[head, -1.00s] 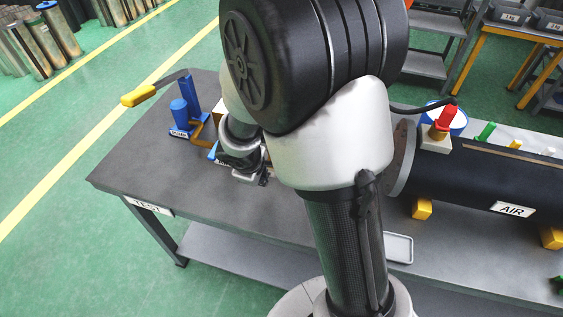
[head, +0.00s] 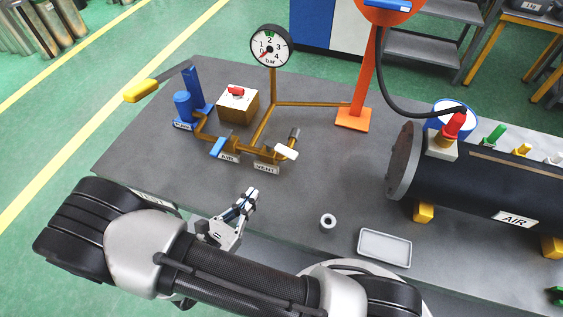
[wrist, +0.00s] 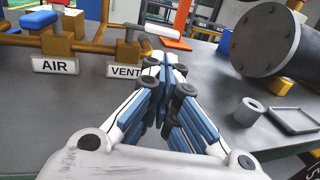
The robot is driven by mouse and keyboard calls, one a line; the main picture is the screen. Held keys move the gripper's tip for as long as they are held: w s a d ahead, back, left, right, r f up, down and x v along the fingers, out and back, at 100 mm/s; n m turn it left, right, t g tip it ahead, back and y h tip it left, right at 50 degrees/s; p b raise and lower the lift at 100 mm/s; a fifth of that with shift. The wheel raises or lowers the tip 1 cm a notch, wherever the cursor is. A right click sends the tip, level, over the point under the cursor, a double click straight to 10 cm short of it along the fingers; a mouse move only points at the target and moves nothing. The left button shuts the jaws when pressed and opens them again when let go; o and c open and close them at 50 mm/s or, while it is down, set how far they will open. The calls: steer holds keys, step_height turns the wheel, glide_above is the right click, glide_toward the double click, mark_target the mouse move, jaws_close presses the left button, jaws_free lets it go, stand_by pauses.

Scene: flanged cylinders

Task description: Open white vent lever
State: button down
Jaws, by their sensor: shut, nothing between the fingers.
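The white vent lever (head: 286,152) is on the brass pipe fitting behind the VENT label (head: 266,167). In the wrist view the white lever (wrist: 161,29) points to the right, just beyond my fingertips, above the VENT label (wrist: 125,71). My gripper (head: 250,194) is shut and empty above the table, in front of and slightly left of the lever, apart from it. In the wrist view my gripper's fingers (wrist: 170,75) come together and hide part of the vent fitting.
A blue lever (head: 218,147) with an AIR label stands left of the vent. A pressure gauge (head: 270,46) rises behind on a brass pipe. A blue hand pump (head: 187,100) is farther left. A black AIR cylinder (head: 480,185), a grey ring (head: 327,222) and a tray (head: 384,248) are right.

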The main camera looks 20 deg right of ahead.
steer(key=b, duration=0.3)
glide_toward(280, 148)
steer(key=d, duration=0.2)
steer(key=w+d+f, duration=0.1)
steer(key=d, duration=0.1)
steer(key=w+d+f, duration=0.1)
steer(key=d, duration=0.1)
steer(key=shift+w+f, duration=0.15)
steer(key=shift+w, duration=0.1)
steer(key=shift+w+d+p, duration=0.2)
steer(key=shift+d+p, duration=0.25)
steer(key=shift+d, duration=0.6)
steer(key=shift+a, duration=0.2)
